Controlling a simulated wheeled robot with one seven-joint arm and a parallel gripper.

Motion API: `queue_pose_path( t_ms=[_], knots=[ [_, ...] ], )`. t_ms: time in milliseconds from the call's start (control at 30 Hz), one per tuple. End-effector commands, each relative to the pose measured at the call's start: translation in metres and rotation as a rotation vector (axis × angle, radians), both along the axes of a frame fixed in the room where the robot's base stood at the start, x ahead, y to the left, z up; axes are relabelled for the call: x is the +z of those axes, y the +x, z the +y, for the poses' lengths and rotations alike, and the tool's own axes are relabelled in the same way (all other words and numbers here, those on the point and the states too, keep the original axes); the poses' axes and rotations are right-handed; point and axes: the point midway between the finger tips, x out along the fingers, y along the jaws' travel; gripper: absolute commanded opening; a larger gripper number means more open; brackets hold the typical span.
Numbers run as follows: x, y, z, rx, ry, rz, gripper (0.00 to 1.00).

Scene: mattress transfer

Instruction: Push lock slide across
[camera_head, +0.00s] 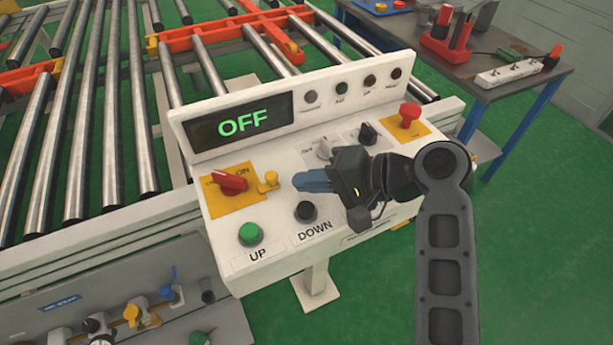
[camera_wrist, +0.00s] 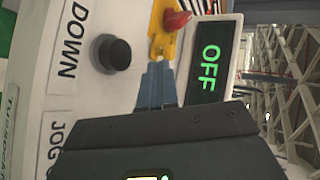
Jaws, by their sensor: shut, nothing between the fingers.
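A white control panel (camera_head: 285,222) has a red rotary switch (camera_head: 230,183) on a yellow plate (camera_head: 232,206) marked ON. A small yellow slide piece (camera_head: 268,181) sits at the right of this switch; it looks like the lock slide. My gripper (camera_head: 298,182) is shut and empty, its blue fingertips just right of the yellow piece. In the wrist view, my gripper's fingers (camera_wrist: 155,82) are together and point at the yellow part beside the red switch (camera_wrist: 176,20). I cannot tell whether they touch it.
The display (camera_head: 240,121) reads OFF. A green UP button (camera_head: 250,234) and a black DOWN button (camera_head: 306,211) are at the front. A red knob (camera_head: 409,113) stands at the right. Roller conveyors (camera_head: 135,120) lie behind, and a tool table (camera_head: 480,85) stands at the upper right.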

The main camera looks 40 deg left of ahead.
Motion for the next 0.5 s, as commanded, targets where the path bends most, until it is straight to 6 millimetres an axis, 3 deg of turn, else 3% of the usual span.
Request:
queue_pose_path(
  t_ms=[500],
  knots=[
    [0.039, 0.030, -0.072, -0.001, 0.002, -0.001, 0.00]
  ],
)
